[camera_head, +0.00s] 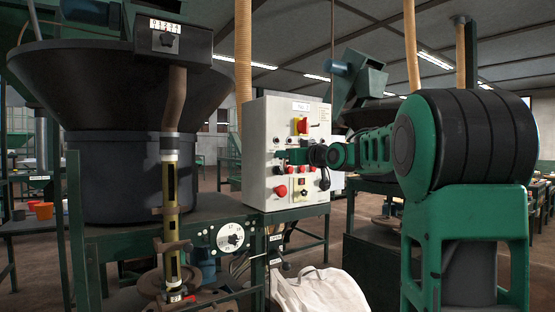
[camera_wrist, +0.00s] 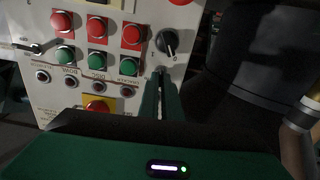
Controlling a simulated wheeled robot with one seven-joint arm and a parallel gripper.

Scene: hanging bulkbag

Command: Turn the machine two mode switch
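The white control box (camera_head: 262,165) stands left of my arm in the head view. In the wrist view, its panel (camera_wrist: 205,25) fills the upper left. A black rotary switch (camera_wrist: 167,40) with a pale pointer line sits there beside the red buttons. I cannot read a label naming it as the machine two mode switch. My gripper (camera_wrist: 160,76) has its two green fingers close together, tips just below the switch in the picture. I cannot tell whether they touch it. In the head view, my gripper (camera_head: 284,156) is in front of the panel, hiding some controls.
Red buttons (camera_wrist: 131,35) and green buttons (camera_wrist: 129,66) lie close left of the fingers. A metal lever (camera_wrist: 30,47) sticks out at left. A large dark hopper (camera_head: 120,90) stands left of the box.

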